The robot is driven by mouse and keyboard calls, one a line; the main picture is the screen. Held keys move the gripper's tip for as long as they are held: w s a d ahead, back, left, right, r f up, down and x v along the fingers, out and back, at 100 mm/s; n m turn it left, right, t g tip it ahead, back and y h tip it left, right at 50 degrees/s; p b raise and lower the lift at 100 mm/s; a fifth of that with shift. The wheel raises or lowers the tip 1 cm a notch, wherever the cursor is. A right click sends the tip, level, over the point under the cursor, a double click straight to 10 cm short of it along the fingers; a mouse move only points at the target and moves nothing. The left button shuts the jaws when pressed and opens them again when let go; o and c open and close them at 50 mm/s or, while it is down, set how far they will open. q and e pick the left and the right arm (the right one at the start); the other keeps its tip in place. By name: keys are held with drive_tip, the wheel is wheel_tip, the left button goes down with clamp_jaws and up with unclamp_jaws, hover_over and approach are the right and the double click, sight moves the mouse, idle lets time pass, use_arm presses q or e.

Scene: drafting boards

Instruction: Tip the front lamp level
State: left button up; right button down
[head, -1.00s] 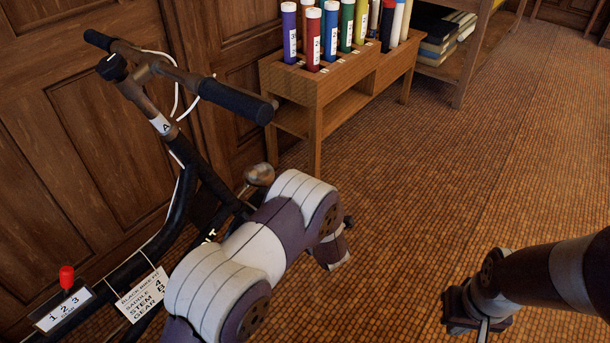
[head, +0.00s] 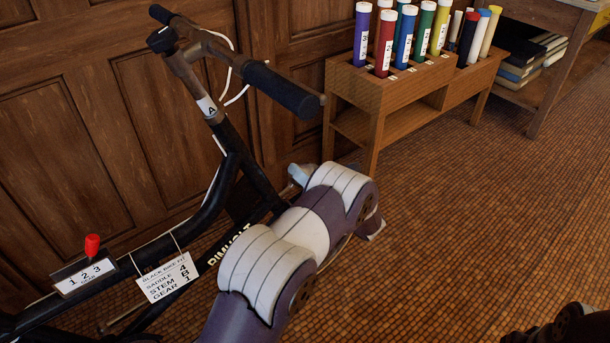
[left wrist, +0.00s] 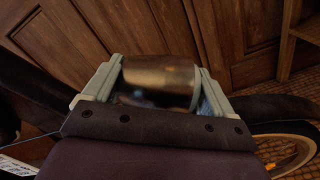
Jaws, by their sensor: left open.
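The front lamp (left wrist: 155,82), a rounded brass-coloured shell, sits between the two pale fingers of my left gripper (left wrist: 157,90) in the left wrist view. The fingers are open on either side of it. In the head view my left gripper (head: 298,174) is at the front of the black bike (head: 232,180), below the handlebar, and my forearm and wrist hide the lamp there. I cannot tell the lamp's tilt. Part of my right arm's end (head: 568,324) shows dark at the bottom right corner; its fingers cannot be made out.
A card (head: 168,277) hangs from the bike frame, beside a 1-2-3 plate (head: 84,278) with a red knob. The handlebar (head: 280,88) overhangs the lamp area. A wooden rack (head: 350,95) of coloured tubes stands behind. Tiled floor (head: 440,220) is clear at right.

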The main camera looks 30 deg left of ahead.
use_arm(q)
drive_tip(key=shift+x, duration=0.9)
use_arm(e)
drive_tip(key=shift+f, duration=0.25)
